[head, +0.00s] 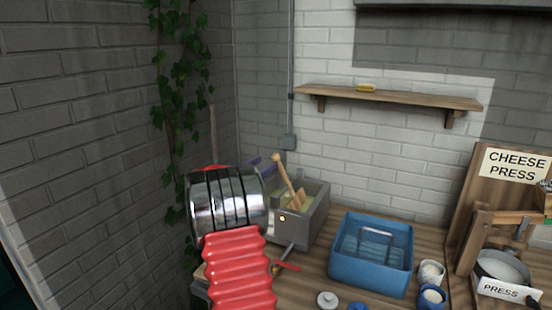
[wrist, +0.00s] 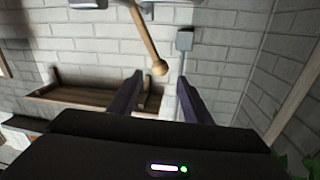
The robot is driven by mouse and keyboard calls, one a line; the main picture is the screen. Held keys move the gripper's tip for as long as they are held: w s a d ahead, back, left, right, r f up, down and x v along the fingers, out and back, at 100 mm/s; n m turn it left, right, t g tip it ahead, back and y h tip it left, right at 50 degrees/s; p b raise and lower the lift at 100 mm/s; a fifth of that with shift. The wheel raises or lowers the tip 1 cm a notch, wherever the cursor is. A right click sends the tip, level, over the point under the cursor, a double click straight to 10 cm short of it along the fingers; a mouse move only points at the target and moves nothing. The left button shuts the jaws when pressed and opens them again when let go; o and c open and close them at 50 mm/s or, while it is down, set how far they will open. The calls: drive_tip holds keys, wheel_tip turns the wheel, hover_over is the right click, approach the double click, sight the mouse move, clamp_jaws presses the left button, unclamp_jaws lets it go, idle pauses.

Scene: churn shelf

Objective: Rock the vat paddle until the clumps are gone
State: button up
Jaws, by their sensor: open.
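The vat (head: 311,226) is a grey open box on the bench, with a small lit orange spot on its front. The wooden paddle (head: 287,178) stands tilted in it, its round-ended handle rising above the rim. Yellowish contents (head: 315,196) show inside; I cannot make out separate clumps. In the wrist view, the paddle handle (wrist: 147,40) ends in a ball between and beyond my dark fingers. My gripper (wrist: 160,77) is open and empty. In the head view, my arm hides most of it; a purple finger shows just left of the handle's top.
A blue tub (head: 345,267) stands right of the vat, with small white pots (head: 431,272) beside it. The cheese press (head: 495,240) is at the far right. A wall shelf (head: 400,98) holds a yellow item. Ivy (head: 180,90) hangs on the left wall.

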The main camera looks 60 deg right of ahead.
sight(274, 158)
drive_tip(key=d, duration=0.8)
drive_tip(key=shift+s+d, duration=0.2)
drive_tip(key=shift+s, duration=0.05)
drive_tip(key=shift+c, duration=0.4)
clamp_jaws()
